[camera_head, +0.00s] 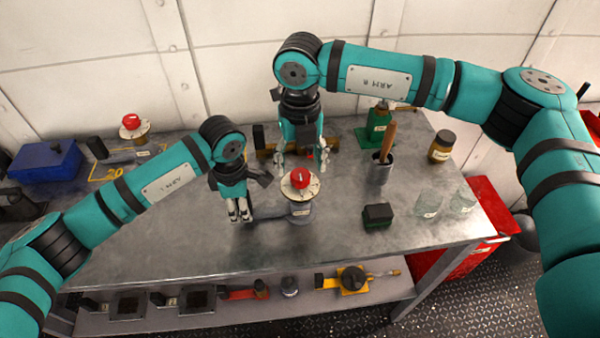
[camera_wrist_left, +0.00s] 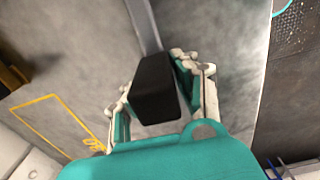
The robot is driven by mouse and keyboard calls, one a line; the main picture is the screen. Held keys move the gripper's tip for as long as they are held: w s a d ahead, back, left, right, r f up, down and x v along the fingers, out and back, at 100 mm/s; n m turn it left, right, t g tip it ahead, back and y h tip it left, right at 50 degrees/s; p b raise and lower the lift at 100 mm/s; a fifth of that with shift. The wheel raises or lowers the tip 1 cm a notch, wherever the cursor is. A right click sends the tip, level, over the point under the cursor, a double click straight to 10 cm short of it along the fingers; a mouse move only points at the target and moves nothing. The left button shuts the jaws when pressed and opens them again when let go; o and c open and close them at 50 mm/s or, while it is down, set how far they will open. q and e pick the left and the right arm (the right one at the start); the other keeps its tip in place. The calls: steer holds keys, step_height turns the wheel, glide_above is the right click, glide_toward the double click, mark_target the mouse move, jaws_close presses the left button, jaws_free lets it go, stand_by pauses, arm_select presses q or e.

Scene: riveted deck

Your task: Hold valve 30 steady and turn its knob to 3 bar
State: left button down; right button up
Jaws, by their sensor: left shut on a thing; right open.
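A valve (camera_head: 300,207) with a red knob (camera_head: 299,176) on a pale round dial stands upright near the middle of the workbench. Its label and dial marks are too small to read. A grey bar runs left from its base to a black grip, which shows in the left wrist view (camera_wrist_left: 155,88). My left gripper (camera_head: 240,213) is shut on this black grip, with a finger on each side. My right gripper (camera_head: 301,160) is open, pointing down above and behind the red knob. Its fingers are spread wide and appear apart from the knob.
A second red-knobbed valve (camera_head: 131,123) stands back left beside a yellow floor-style outline (camera_head: 107,170). A dark green block (camera_head: 377,214), a cup with a wooden-handled tool (camera_head: 381,172), glasses (camera_head: 429,204) and a jar (camera_head: 441,147) stand right. The front middle of the bench is clear.

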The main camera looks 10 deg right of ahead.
mark_target(300, 173)
steer(key=shift+f, duration=2.15)
steer(key=shift+c, duration=0.4)
steer(key=c, duration=1.1)
